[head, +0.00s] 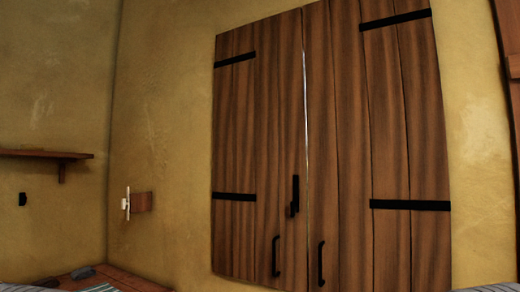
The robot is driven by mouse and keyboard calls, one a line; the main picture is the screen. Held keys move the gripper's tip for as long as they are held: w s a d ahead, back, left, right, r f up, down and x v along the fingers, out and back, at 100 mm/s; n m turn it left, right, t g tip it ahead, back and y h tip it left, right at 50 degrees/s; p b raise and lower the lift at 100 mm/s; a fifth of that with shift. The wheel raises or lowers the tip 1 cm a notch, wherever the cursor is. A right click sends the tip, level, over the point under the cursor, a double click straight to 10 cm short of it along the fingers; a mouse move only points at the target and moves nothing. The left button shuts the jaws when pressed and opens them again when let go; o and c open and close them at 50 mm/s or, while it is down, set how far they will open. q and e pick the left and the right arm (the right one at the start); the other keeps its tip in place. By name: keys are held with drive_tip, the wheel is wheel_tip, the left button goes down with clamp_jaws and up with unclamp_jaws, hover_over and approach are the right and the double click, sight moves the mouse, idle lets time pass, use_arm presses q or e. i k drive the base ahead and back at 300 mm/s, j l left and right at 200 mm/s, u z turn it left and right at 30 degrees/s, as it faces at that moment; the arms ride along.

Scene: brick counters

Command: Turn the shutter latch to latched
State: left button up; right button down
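A pair of tall brown wooden shutters is set in the yellow wall, a left leaf (234,130) and a right leaf (383,150). Both look closed, with a thin bright gap between them in the upper part. The shutter latch (295,193) is a small black upright bar on the left leaf's inner edge, with a brownish piece at its lower end. It points up and does not visibly cross the gap. Black pull handles sit below, one on the left leaf (275,256) and one on the right leaf (321,263). Neither gripper is in view.
A wooden shelf (45,154) is on the left wall, with a small black item (22,199) below it. A white fitting on a wooden block (141,202) is on the wall left of the shutters. A brick-coloured surface (127,279) with dark objects is at lower left.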

sight(294, 206)
drive_tip(key=i+j+z, duration=0.1)
drive_tip(key=z, duration=0.4)
drive_tip(key=i+j+z, duration=0.1)
drive_tip(key=z, duration=0.35)
drive_tip(key=j+z, duration=0.2)
drive_tip(key=z, duration=0.3)
